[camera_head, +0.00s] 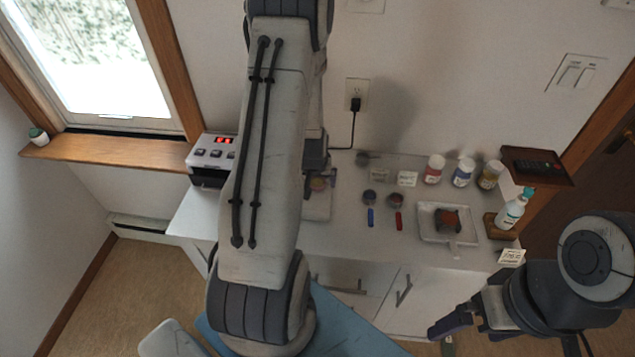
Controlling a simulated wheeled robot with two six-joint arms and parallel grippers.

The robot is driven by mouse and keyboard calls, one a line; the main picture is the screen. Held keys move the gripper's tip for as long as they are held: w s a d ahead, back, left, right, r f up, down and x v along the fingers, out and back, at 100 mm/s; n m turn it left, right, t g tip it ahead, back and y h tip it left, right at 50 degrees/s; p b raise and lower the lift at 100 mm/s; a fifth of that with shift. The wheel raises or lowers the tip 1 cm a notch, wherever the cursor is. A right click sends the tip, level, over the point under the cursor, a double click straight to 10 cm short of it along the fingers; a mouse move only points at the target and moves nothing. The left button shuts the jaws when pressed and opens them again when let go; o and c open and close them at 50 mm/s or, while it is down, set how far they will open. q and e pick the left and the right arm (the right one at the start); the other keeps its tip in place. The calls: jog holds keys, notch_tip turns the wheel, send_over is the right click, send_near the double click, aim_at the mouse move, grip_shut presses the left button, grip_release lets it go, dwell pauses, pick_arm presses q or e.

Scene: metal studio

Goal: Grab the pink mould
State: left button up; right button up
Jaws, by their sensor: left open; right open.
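My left arm crosses the middle of the view, and my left gripper (319,182) points down over the left part of the white counter. It is open, with its fingers on either side of a small round pinkish-orange thing (318,184), which may be the pink mould. It sits on a pale board (317,208), partly hidden by my gripper and arm. I cannot tell whether the fingers touch it. My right gripper (445,335) is open and empty at the lower right, in front of the counter.
A white tray (428,235) holds a reddish-brown piece (447,220). Several jars (462,172) line the back. A spray bottle (513,209) stands at right, and a device with red digits (212,155) at left.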

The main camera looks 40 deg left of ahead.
pick_arm(q)
jog(key=shift+w+f, duration=0.15)
jog(key=shift+f, duration=0.25)
jog(key=c, duration=1.4)
